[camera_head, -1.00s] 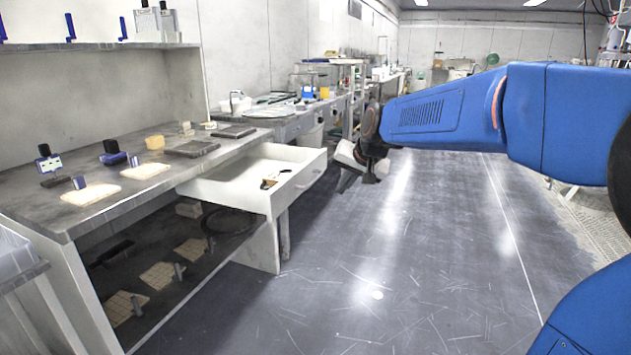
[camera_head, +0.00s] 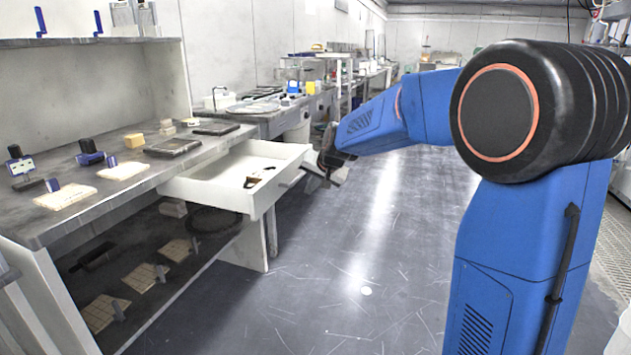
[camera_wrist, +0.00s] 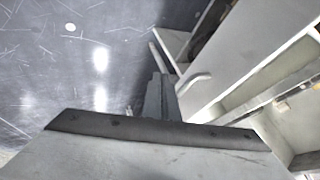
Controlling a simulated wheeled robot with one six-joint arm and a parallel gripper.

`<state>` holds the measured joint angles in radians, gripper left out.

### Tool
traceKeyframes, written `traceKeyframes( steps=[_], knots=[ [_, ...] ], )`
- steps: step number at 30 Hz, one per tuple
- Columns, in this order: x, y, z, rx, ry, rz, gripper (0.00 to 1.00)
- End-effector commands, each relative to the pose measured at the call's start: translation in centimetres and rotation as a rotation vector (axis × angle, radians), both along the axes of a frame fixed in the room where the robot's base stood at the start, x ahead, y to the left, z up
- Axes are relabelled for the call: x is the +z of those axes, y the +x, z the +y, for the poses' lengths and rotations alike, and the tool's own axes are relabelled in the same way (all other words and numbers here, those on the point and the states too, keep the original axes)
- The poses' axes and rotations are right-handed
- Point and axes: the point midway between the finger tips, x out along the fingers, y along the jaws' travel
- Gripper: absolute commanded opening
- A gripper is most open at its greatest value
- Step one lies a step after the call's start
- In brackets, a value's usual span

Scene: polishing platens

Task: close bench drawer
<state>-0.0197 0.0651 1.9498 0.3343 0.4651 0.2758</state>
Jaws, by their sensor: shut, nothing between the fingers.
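The white bench drawer (camera_head: 222,188) stands pulled out from under the grey bench (camera_head: 120,200) in the head view, with a few small dark and tan items inside. Its white front panel fills the upper right of the wrist view (camera_wrist: 245,55), with a pale handle (camera_wrist: 194,83) on it. My gripper (camera_head: 318,178) is at the far right end of the drawer front, on its outer side. In the wrist view my gripper's dark fingers (camera_wrist: 160,95) are together and empty, left of the handle. I cannot tell whether they touch the front.
Beige tiles (camera_head: 140,278) lie on the lower shelf. More benches run along the left wall. The grey floor (camera_head: 340,250) right of the drawer is clear.

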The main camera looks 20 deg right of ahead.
Motion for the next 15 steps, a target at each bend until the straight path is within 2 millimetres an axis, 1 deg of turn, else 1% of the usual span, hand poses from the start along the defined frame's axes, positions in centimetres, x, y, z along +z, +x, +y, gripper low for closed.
traceKeyframes(
  steps=[3, 6, 10, 15],
  knots=[
    [0.3, 1.0, 1.5, 0.003, 0.0, -0.002, 0.0],
    [0.5, 1.7, 2.3, 0.002, -0.001, 0.001, 0.0],
    [0.7, 2.1, 3.0, 0.001, 0.0, 0.001, 0.0],
    [0.8, 2.3, 3.2, 0.001, -0.001, 0.0, 0.0]
  ],
)
